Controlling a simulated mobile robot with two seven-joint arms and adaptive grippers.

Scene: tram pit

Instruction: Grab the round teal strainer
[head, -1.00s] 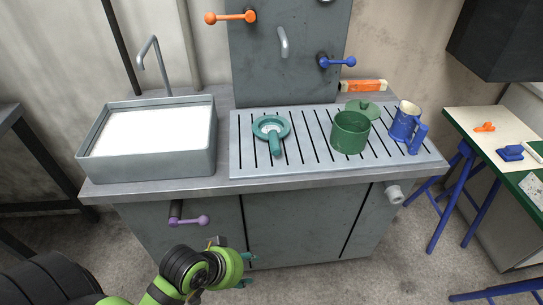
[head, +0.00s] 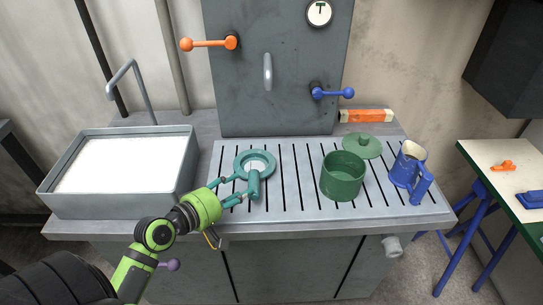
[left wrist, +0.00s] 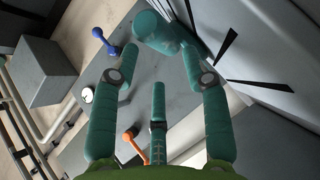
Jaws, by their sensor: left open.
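The round teal strainer (head: 254,183) lies on the slotted metal drainboard (head: 300,203), its ring at the back and its short handle toward the front. My left gripper (head: 236,188), green with teal fingers, is open just left of the handle, with fingertips pointing at it. In the left wrist view my open fingers (left wrist: 166,72) spread below the teal handle end (left wrist: 158,30), which shows near the top between the fingertips. I cannot tell whether any finger touches it. My right gripper is not in view.
A green pot (head: 342,178), its lid (head: 362,146) and a blue mug (head: 405,168) stand right of the strainer. A filled sink (head: 120,200) is at left. A grey panel (head: 290,80) with orange (head: 205,43) and blue (head: 335,94) levers rises behind.

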